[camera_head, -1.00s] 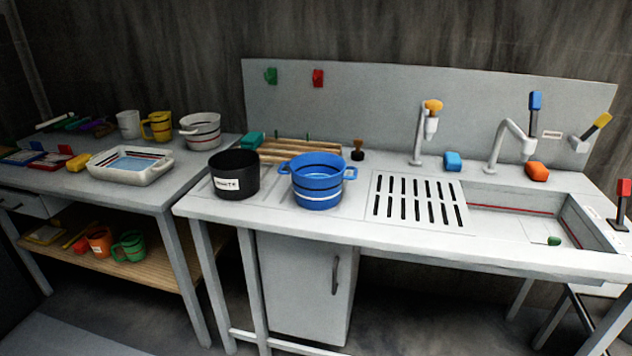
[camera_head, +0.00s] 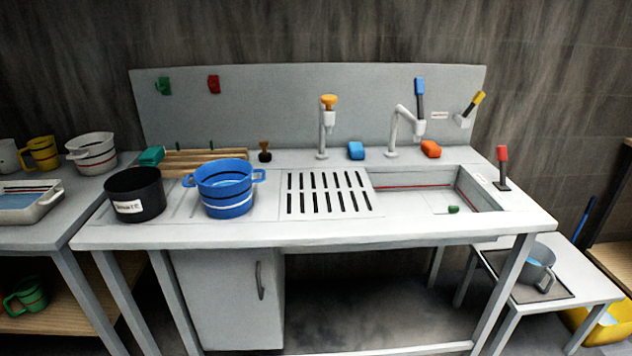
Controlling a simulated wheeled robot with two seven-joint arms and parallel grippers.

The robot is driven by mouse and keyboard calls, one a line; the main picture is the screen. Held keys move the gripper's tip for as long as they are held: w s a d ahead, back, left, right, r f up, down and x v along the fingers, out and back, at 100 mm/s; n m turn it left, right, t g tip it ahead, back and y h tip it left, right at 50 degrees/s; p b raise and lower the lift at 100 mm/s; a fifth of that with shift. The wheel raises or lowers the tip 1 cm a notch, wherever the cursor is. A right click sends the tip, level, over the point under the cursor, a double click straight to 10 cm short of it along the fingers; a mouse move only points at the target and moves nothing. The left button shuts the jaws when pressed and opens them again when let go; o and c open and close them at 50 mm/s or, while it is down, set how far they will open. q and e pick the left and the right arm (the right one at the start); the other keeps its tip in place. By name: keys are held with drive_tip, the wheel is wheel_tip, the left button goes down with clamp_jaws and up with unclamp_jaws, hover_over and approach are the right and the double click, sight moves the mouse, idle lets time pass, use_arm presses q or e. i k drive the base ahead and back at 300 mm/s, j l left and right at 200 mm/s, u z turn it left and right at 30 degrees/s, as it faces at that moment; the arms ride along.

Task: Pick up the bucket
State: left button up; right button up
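Several bucket-like vessels are in view, and I cannot tell which one the task means. A blue two-handled bucket (camera_head: 225,190) with dark and white bands stands upright on the sink counter. A black labelled pot (camera_head: 135,196) stands left of it. A white banded bucket (camera_head: 93,153) stands on the left table. A grey bucket (camera_head: 534,266) with a handle and blue contents stands on a low table at the right. A yellow container (camera_head: 605,326), cut off by the frame edge, is on the floor at far right. Neither gripper is in view.
The sink counter (camera_head: 300,233) has a drain grate (camera_head: 325,194), a basin (camera_head: 440,196) and taps (camera_head: 400,130). A white dish (camera_head: 30,205) lies on the left table. The low table (camera_head: 560,299) stands right of the counter. Dark floor shows under the counter.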

sight(224, 186)
drive_tip(key=z, duration=0.55)
drive_tip(key=j+z, duration=1.35)
